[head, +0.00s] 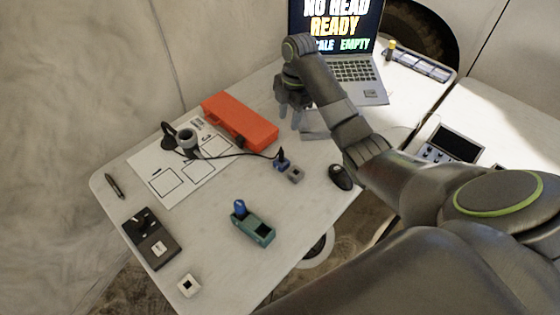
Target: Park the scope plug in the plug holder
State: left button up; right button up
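The scope (187,141), a dark stand with a pale ring, stands on the white marked sheet. Its black cable runs right to the scope plug (281,154), a small dark upright piece. The plug stands at a small blue block (282,165), which looks like the plug holder; how deep it sits is too small to tell. My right gripper (289,119) is above and behind the plug, apart from it, with its fingers pointing down. The fingers are spread with nothing visible between them. My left gripper is not in view.
A small grey block (296,175) and a black mouse (340,177) lie close to the plug. An orange case (240,120) and a laptop (358,70) are behind. A teal block (254,229) with a blue knob stands in front. Bare table lies between them.

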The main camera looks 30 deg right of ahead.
jog(key=b, duration=0.8)
send_near(282, 151)
notch_tip(282, 151, down, 5)
jog(key=shift+f, duration=0.1)
jog(key=shift+a+f+p, duration=0.15)
jog(key=shift+a+f, duration=0.05)
jog(key=shift+f, duration=0.65)
jog(key=shift+a+f+p, duration=0.2)
jog(key=shift+a+f, duration=0.05)
jog(key=shift+f, duration=0.6)
jog(key=shift+a+f+p, duration=0.15)
jog(key=shift+a+f, duration=0.05)
jog(key=shift+f, duration=0.65)
grip_shut()
